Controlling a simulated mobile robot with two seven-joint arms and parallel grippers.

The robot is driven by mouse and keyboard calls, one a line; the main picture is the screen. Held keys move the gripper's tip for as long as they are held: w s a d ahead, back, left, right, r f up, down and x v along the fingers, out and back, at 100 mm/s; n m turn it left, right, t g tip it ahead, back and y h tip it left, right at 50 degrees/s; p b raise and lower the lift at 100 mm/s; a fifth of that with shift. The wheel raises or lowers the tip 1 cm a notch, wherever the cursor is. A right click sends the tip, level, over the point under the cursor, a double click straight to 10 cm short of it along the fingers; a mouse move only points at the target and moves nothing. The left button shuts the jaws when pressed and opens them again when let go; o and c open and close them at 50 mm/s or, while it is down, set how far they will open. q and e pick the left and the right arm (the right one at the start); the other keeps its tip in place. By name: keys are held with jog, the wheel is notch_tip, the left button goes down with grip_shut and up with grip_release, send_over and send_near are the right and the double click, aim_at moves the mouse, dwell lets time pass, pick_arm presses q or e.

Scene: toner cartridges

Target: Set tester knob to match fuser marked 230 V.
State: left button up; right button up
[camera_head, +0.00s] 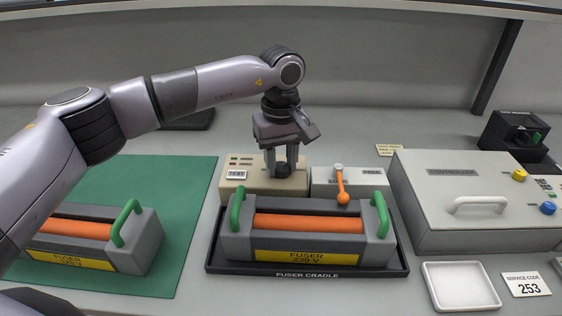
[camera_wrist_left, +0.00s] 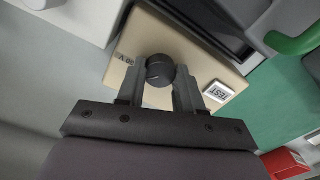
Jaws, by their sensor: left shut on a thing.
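A beige tester box (camera_head: 236,187) stands behind the fuser cradle (camera_head: 385,270). My left gripper (camera_head: 283,170) points down over its right part. In the left wrist view its fingers are shut on the round black knob (camera_wrist_left: 159,70), which has a pale pointer line. Printing beside the knob is upside down and partly hidden, so I cannot read the full setting. A fuser (camera_head: 307,256) with an orange roller and green handles sits in the cradle; its yellow label appears to read 230 V. Another fuser (camera_head: 82,258), apparently marked 120 V, lies on the green mat (camera_head: 160,185).
Further right are a controller box (camera_head: 440,190), a white tray (camera_head: 460,287), a service code 253 card (camera_head: 526,284) and a dark device (camera_head: 510,135).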

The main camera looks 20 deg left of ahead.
aim_at(281, 166)
pick_arm(q)
jog(key=m, duration=0.5)
jog(key=shift+r, duration=0.15)
dwell(0.3)
jog(key=o, duration=1)
jog(key=shift+o, duration=0.2)
notch_tip(281, 166, up, 7)
jog(key=shift+r, duration=0.1)
